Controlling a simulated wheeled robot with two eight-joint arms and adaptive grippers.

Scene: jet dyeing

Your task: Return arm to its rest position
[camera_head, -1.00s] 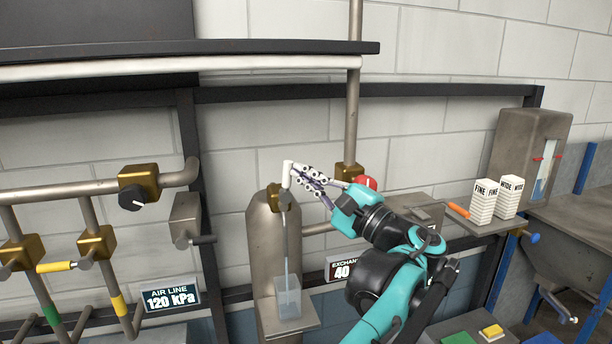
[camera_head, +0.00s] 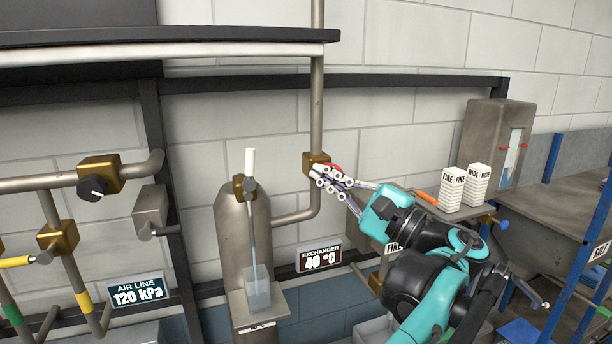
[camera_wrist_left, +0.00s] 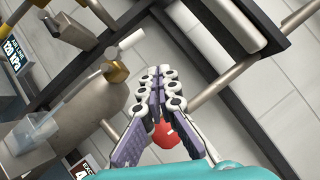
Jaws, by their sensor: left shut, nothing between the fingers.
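My left gripper (camera_head: 324,176) is in the middle of the head view, pointing up and to the left. Its fingers are together with nothing between them. They overlap the brass fitting (camera_head: 316,158) on the vertical pipe; I cannot tell whether they touch. The fingers also fill the middle of the left wrist view (camera_wrist_left: 160,90). A red part (camera_wrist_left: 165,134) shows behind them there. A white upright handle (camera_head: 250,162) on the grey tank (camera_head: 233,240) stands to the left, apart from the gripper.
A clear container (camera_head: 257,288) stands on a small shelf before the tank. White boxes (camera_head: 453,190) marked FINE and WIDE stand on a ledge to the right. A sign (camera_head: 319,257) reads EXCHANGER 40 °C. Brass-fitted pipes (camera_head: 100,175) line the left wall.

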